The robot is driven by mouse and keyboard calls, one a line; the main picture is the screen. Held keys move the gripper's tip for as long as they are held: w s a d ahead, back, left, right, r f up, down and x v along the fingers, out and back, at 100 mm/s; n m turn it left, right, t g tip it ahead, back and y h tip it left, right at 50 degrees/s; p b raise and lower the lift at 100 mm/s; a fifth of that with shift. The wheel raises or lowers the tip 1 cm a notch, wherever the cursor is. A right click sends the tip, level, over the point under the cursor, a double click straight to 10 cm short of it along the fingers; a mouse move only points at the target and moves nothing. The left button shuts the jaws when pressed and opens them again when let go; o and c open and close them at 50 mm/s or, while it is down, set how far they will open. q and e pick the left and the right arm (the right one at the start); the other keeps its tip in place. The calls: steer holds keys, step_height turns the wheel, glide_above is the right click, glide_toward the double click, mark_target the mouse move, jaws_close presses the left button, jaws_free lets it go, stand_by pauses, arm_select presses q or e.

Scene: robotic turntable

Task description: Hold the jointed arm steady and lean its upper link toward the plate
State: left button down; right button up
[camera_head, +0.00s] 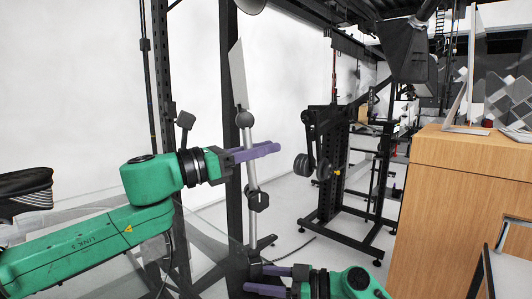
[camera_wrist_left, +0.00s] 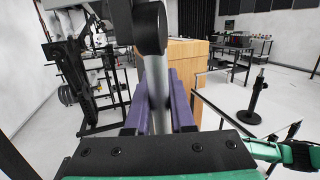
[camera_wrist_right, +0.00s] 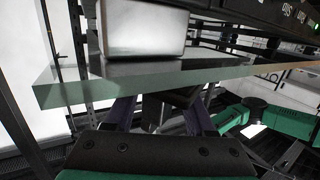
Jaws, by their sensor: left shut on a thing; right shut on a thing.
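The jointed arm stands nearly upright in the head view. Its silver upper link (camera_head: 252,172) runs from a dark knob joint (camera_head: 257,198) up to a round dark joint (camera_head: 244,119). A thin white panel (camera_head: 237,75) rises above that. My left gripper (camera_head: 272,149) is shut on the upper link; in the left wrist view the grey link (camera_wrist_left: 158,88) stands between its purple fingers, below a black round joint (camera_wrist_left: 150,27). My right gripper (camera_head: 262,280) is low, shut on the arm's dark base part (camera_wrist_right: 165,105), mostly hidden by fingers and glass.
A clear glass slab (camera_wrist_right: 130,88) lies just beyond my right fingers, with a silver box (camera_wrist_right: 145,32) on it. A dark post (camera_head: 228,100) stands close behind the jointed arm. A wooden cabinet (camera_head: 465,210) and weight rack (camera_head: 335,165) stand to the right.

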arm_select(q)
steer(key=a+h, duration=0.1)
steer(key=s+a+n+t+h, duration=0.1)
steer(key=h, duration=0.1)
steer(key=shift+a, duration=0.35)
steer(key=shift+a+f+t+h, duration=0.1)
steer(key=shift+a+t+h, duration=0.2)
steer(key=shift+a+t, duration=0.4)
steer(key=shift+d, duration=0.15)
steer(key=c, duration=0.8)
jaws_free()
steer(key=shift+o, duration=0.2)
